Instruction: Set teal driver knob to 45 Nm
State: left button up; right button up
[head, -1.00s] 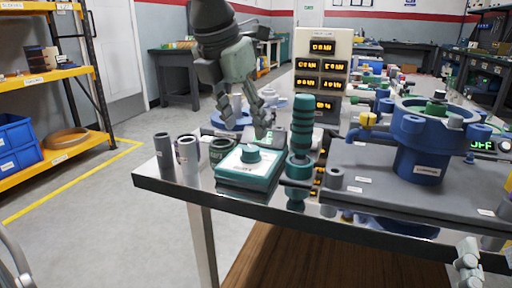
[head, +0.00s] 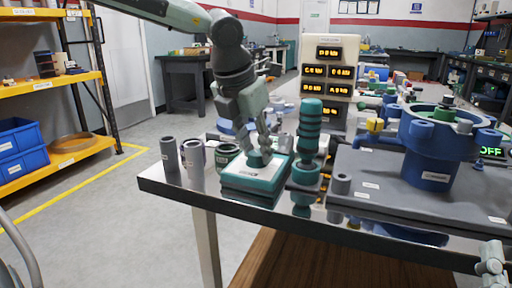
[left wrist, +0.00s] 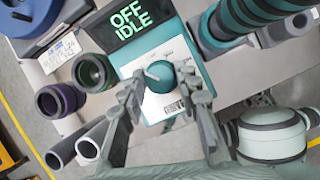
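A teal round knob (head: 256,160) sits on top of a teal-and-white control box (head: 256,180) near the table's front edge. In the left wrist view the knob (left wrist: 160,77) has a pale pointer mark, and the box's display (left wrist: 129,20) reads "OFF IDLE". My left gripper (head: 258,153) is down at the knob with its fingers on either side. In the left wrist view the fingers (left wrist: 160,88) are apart, with small gaps visible beside the knob. A teal ribbed driver (head: 309,130) stands upright right of the box. My right gripper (head: 491,268) is at the lower right; its finger state is unclear.
Grey cylinders (head: 170,154) and a dark green ring (head: 227,155) stand left of the box. A grey plate (head: 390,190) with a blue flanged housing (head: 430,150) lies to the right. A panel of amber displays (head: 328,75) stands behind.

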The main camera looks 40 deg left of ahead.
pick_arm(q)
jog(key=c, duration=0.3)
jog(key=shift+c, duration=0.2)
